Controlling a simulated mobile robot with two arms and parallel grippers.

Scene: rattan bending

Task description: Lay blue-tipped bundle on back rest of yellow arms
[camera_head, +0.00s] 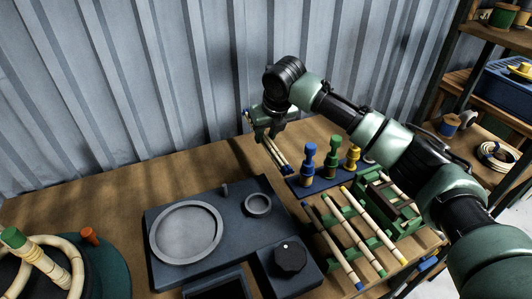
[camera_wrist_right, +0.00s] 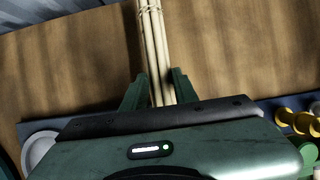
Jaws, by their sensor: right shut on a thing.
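My right gripper (camera_head: 266,134) is shut on a bundle of pale canes (camera_head: 274,153), held raised above the back of the wooden table near the corrugated wall. The bundle slants down to the right, and its lower end has dark blue tips. In the right wrist view the green fingers (camera_wrist_right: 153,88) close on the bundle (camera_wrist_right: 152,40), which is tied with a thin binding farther along. My left gripper is out of view.
Blue (camera_head: 309,160), green (camera_head: 332,157) and yellow (camera_head: 352,158) pegs stand on a blue base right of the bundle. A green rack (camera_head: 331,221) holds several tipped canes in front. A dark grey bench unit (camera_head: 164,222) with a round dish fills the middle. The back left table is clear.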

